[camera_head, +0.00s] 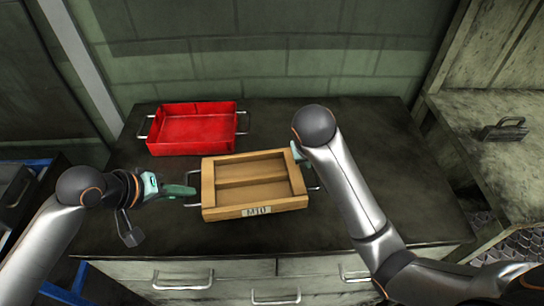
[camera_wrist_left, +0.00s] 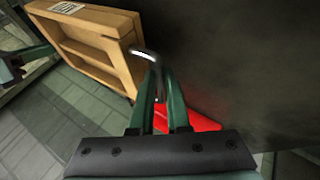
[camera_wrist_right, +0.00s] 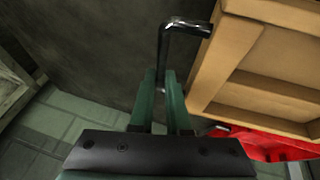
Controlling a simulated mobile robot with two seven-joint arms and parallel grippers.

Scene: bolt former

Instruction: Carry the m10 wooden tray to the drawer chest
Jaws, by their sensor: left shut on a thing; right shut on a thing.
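The wooden tray (camera_head: 222,213), labelled M10, is over the dark top of the drawer chest (camera_head: 350,240), right of the red tray. It looks level and empty, with a divider inside. I cannot tell whether it touches the top. My left gripper (camera_head: 188,190) is shut on its left metal handle, which shows in the left wrist view (camera_wrist_left: 150,56). My right gripper (camera_wrist_right: 167,95) is shut on the right handle (camera_wrist_right: 178,27); in the head view my right arm hides most of that gripper. The tray also shows in the left wrist view (camera_wrist_left: 95,55).
A red metal tray (camera_head: 192,130) with side handles stands at the back left of the chest top. A worn bench (camera_head: 500,150) with a dark metal handled object (camera_head: 505,130) is at the right. The chest top is bare right of my right arm.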

